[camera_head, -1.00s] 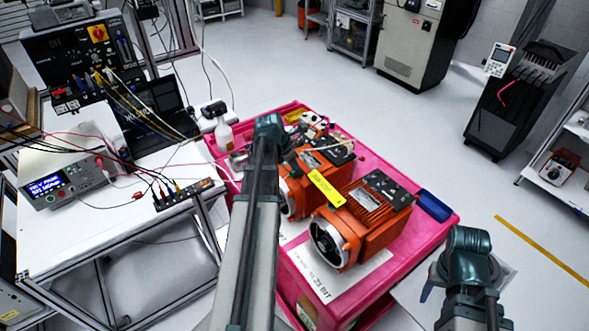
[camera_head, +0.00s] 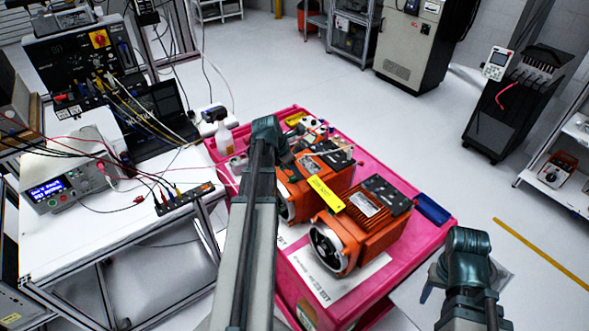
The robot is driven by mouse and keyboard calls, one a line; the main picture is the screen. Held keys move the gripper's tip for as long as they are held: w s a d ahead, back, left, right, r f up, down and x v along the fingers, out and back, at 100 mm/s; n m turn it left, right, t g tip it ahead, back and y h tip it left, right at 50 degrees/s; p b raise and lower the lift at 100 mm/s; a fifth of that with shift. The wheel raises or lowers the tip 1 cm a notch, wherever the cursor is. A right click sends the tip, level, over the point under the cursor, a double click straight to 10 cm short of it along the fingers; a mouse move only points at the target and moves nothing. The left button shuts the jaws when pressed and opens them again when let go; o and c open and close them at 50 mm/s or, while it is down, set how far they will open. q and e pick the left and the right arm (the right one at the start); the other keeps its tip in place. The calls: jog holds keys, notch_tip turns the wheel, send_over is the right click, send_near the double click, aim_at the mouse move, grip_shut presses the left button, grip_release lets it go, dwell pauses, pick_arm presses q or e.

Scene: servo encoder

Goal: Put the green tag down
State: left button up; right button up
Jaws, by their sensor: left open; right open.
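I cannot make out a green tag in the head view.
The pink cart (camera_head: 395,268) carries the motors, a blue item (camera_head: 432,208) at its right edge and small parts at the back. A white bench (camera_head: 105,235) with a power supply (camera_head: 62,185), cables and a terminal strip (camera_head: 185,200) stands left.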

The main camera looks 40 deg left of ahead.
pick_arm(q)
jog(key=p+v, duration=0.8)
jog(key=v, duration=0.2)
jog(key=w+d+f+m+g, duration=0.1)
jog(key=d+m+g, duration=0.2)
jog(key=d+m, duration=1.55)
jog(key=s+d+m+g+y, duration=0.1)
jog(key=s+d+m, duration=0.3)
jog(key=d+m, duration=0.5)
jog(key=s+d+m+y, duration=0.1)
jog(key=s+d+m, duration=0.4)
jog(key=d+m, duration=0.4)
jog(key=d, duration=0.6)
jog(key=shift+s+f+g+y, duration=0.2)
jog(key=shift+s+g+y, duration=0.1)
jog(key=shift+g, duration=0.1)
